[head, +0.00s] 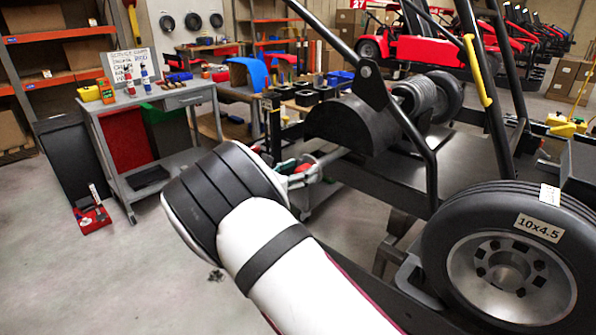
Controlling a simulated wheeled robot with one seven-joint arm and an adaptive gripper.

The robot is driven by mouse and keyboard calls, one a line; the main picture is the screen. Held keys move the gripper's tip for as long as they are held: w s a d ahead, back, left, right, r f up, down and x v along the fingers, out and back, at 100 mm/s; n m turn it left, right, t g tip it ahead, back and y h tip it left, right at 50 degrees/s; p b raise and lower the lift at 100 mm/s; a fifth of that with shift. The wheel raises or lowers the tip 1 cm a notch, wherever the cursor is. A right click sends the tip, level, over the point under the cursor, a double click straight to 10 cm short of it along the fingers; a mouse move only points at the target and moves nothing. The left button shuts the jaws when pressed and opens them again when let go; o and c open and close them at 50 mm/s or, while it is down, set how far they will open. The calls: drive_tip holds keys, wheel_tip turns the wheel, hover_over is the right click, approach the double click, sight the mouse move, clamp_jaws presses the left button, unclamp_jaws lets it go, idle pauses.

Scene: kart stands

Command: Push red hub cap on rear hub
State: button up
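My arm reaches from the bottom of the head view, and its large black-and-white joint hides much of my gripper (305,177). The gripper is small here, at the end of a grey axle (330,157) on the kart frame. A small red part (303,168) shows at the fingers. It may be the red hub cap, but I cannot tell whether it is held or seated on the hub. The rear hub itself is not clearly visible. Finger opening cannot be made out.
A wheel labelled 10x4.5 (510,255) stands at the right front, beside black frame bars (405,125). A grey workbench (185,98) with tools and a sign stands at left. A red tool tray (92,217) lies on the floor. Open floor (90,285) is at the lower left.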

drive_tip(key=v, duration=1.2)
idle(0.3)
